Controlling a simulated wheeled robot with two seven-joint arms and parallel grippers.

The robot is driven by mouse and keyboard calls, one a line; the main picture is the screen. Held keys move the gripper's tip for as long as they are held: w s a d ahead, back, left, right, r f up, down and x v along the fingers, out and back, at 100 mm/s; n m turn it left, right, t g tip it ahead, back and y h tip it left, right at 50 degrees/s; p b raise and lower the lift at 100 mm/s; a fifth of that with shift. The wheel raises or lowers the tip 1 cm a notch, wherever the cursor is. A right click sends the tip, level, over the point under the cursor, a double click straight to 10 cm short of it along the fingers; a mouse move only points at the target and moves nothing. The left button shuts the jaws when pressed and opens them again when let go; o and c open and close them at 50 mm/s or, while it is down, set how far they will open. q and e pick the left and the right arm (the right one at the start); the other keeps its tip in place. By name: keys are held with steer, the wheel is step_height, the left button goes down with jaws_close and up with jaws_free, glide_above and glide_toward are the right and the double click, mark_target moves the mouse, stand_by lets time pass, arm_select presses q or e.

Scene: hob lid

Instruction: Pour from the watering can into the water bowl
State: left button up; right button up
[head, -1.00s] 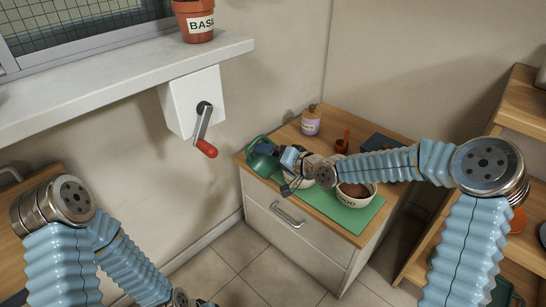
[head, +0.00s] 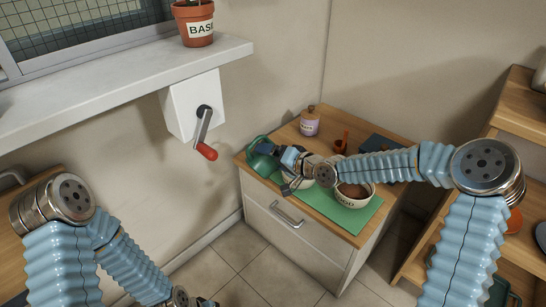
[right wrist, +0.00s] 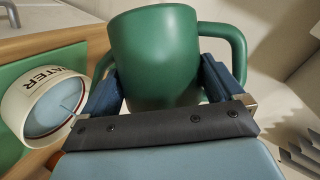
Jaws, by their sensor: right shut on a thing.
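My right gripper (head: 287,161) is shut on the green watering can (head: 262,160) at the left end of the wooden counter. In the right wrist view the can (right wrist: 167,60) sits between the two dark fingers, with its handle curving off to the right and a green arm, seemingly the spout, to the left. The white water bowl (right wrist: 40,106), marked WATER, is left of and apart from the can; its inside looks bluish grey. In the head view my right wrist hides most of that bowl. My left arm reaches the bottom edge, its fingers out of frame.
A FOOD bowl (head: 354,192) with brown contents stands on the green mat (head: 348,218). A lilac jar (head: 310,122) and a small brown pot (head: 340,145) stand behind. A wall crank (head: 203,130) hangs left of the counter. Wooden shelves (head: 515,130) are at right.

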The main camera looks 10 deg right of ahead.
mark_target(270, 171)
arm_select(q)
steer(key=shift+r+p, duration=0.55)
steer(key=shift+r, duration=0.1)
arm_select(e)
steer(key=shift+w+d+r, duration=0.1)
steer(key=shift+r, duration=0.2)
arm_select(q)
steer(key=shift+f, duration=0.15)
arm_select(e)
steer(key=shift+f, duration=0.1)
